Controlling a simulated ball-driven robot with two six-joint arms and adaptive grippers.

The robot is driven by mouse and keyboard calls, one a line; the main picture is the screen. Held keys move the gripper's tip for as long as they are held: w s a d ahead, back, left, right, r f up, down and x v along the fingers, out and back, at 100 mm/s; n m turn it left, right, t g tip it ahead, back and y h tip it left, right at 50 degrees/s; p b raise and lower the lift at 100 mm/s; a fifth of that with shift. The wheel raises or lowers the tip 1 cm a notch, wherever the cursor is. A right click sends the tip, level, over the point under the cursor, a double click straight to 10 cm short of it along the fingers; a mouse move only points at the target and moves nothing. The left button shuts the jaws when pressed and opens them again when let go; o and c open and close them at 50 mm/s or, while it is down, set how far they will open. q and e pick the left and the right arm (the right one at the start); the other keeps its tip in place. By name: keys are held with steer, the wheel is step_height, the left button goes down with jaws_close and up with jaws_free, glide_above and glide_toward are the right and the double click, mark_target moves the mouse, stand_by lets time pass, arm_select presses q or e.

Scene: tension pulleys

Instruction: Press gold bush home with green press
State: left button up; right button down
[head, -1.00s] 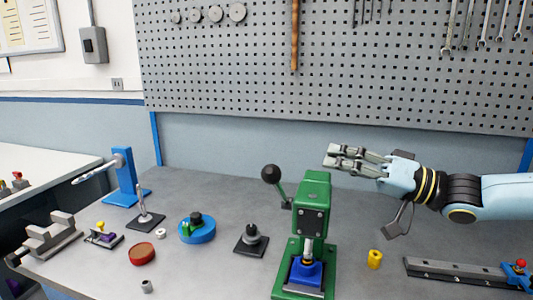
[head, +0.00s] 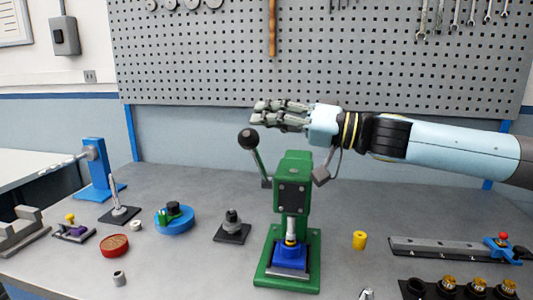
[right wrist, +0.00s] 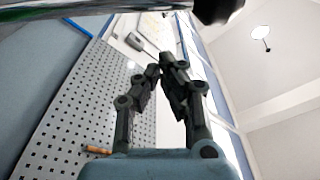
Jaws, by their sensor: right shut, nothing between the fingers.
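The green press (head: 293,200) stands on its green base on the bench. Its lever rises at the back left and ends in a black ball knob (head: 248,139). Under the ram sits a blue block (head: 290,257), with a small gold part (head: 291,239), likely the gold bush, between it and the ram; how deep it sits is unclear. My right gripper (head: 258,112) is shut and empty, just above the knob in the picture; contact cannot be told. Its fingers (right wrist: 160,72) also show in the right wrist view. My left gripper is out of view.
A yellow cylinder (head: 359,240) stands right of the press. A grey rail (head: 440,247) with a blue clamp lies further right. A dark post on a square plate (head: 232,228) and a blue round fixture (head: 174,222) stand left. A pegboard (head: 330,60) hangs behind.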

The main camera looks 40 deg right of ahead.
mark_target(259, 164)
steer(key=s+a+f+p, duration=0.1)
steer(key=s+f+p, duration=0.1)
steer(key=shift+a+f, duration=0.35)
steer(key=shift+f, duration=0.05)
